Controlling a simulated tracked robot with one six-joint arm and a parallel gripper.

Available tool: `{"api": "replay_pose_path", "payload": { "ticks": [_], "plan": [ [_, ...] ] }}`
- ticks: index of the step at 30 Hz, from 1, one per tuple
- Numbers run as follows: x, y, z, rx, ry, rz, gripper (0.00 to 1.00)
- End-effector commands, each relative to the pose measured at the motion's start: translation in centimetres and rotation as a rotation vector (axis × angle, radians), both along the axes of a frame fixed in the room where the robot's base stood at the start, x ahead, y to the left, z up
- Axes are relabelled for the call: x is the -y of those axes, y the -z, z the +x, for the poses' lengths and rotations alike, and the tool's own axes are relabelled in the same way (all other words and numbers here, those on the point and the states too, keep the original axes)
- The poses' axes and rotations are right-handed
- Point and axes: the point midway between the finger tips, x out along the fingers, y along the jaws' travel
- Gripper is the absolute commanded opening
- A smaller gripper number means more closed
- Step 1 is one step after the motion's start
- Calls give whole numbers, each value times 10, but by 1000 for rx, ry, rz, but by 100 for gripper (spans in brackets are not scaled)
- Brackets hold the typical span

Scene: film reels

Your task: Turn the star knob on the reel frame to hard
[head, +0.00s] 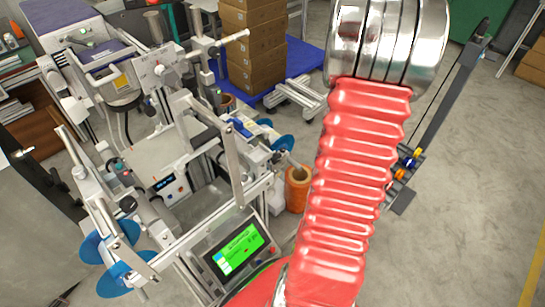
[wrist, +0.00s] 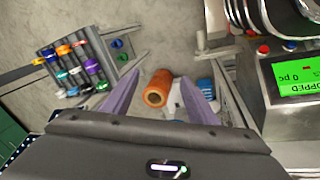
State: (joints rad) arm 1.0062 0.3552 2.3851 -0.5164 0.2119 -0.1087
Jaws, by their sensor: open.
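The reel frame (head: 232,165) is a grey metal machine with bars, rollers and blue discs, filling the left and middle of the head view. I cannot make out for sure which part is the star knob, or its setting. My gripper (wrist: 161,76) shows in the wrist view as two purple fingers, apart and with nothing between them in contact. It points down toward the floor, with an orange roll (wrist: 157,88) seen beyond the gap. In the head view my red ribbed arm rises at the right and the gripper itself is not visible.
A control panel with a green screen (head: 240,248) sits at the machine's front; its screen (wrist: 298,82) is at right in the wrist view. A rack of coloured spools (wrist: 75,66) stands at left there. Boxes (head: 255,45) stand on a blue pallet (head: 303,58). Floor at right is mostly clear.

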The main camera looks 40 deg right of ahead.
Motion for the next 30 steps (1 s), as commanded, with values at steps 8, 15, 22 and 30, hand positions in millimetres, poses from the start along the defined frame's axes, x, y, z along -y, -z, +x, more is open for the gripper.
{"api": "replay_pose_path", "payload": {
  "ticks": [8,15,22,30],
  "plan": [
    [26,70,-19,96,-87,7,53],
    [29,121,-18,258,-203,9,53],
    [12,149,5,506,-334,-10,53],
    [-17,129,45,859,-483,-73,53]
  ]
}}
